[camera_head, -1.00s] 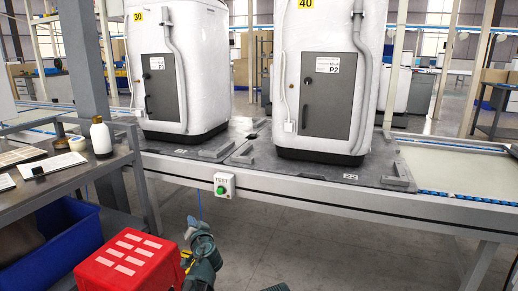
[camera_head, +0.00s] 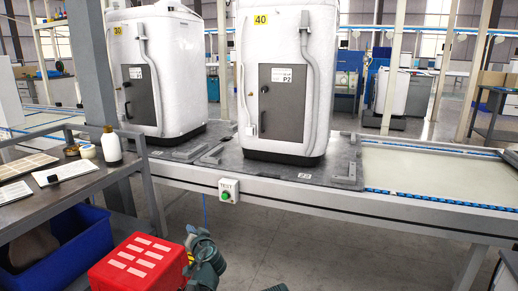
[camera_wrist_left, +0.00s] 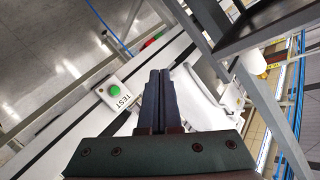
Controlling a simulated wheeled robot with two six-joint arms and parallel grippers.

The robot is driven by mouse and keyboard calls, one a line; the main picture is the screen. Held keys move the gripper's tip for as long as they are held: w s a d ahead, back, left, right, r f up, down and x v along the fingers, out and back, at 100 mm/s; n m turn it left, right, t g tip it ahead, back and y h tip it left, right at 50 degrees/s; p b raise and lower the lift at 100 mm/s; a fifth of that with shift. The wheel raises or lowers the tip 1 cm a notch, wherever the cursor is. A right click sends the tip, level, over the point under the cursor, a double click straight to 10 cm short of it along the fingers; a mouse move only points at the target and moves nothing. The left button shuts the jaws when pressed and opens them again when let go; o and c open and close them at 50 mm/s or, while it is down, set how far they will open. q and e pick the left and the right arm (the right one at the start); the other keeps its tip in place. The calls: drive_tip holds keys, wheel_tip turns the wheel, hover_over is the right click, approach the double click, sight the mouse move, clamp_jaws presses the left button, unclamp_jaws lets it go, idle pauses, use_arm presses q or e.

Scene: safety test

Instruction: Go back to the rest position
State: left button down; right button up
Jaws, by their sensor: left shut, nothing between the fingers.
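My left gripper (camera_head: 191,236) is low in the head view, just right of the red box and below the conveyor's front edge. In the left wrist view its two dark fingers (camera_wrist_left: 156,98) lie together with nothing between them. The TEST box (camera_head: 228,190) with a green button is on the conveyor's front rail, above and right of the gripper and apart from it. It also shows in the wrist view, left of the fingers (camera_wrist_left: 114,92). A small dark piece, perhaps part of my right arm, shows at the bottom edge; no right gripper can be made out.
White machine 40 (camera_head: 315,60) and white machine 30 (camera_head: 181,70) stand on plates on the conveyor (camera_head: 420,168). The red box (camera_head: 112,277), a blue bin (camera_head: 85,232) and a grey bench (camera_head: 60,194) with a white bottle (camera_head: 111,148) are at left. Floor right of my gripper looks clear.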

use_arm(q)
drive_tip(key=s+d+r+g+h+p, duration=0.2)
drive_tip(key=s+d+r+g+p, duration=0.2)
drive_tip(key=s+r+p, duration=0.6)
drive_tip(key=s+d+r+m+g+h+p, duration=0.1)
drive_tip(key=s+d+r+g+p, duration=0.4)
drive_tip(key=p, duration=1.5)
drive_tip(key=s+d+r+m+g+h+p, duration=0.1)
drive_tip(key=s+d+r+g+h+p, duration=0.2)
drive_tip(key=s+d+r+p, duration=0.4)
drive_tip(key=s+r+g+p, duration=0.1)
drive_tip(key=s+r+p, duration=0.7)
drive_tip(key=s+p, duration=0.1)
drive_tip(key=shift+d+r+g, duration=0.25)
drive_tip(key=shift+d+g, duration=0.05)
drive_tip(key=shift+g, duration=0.1)
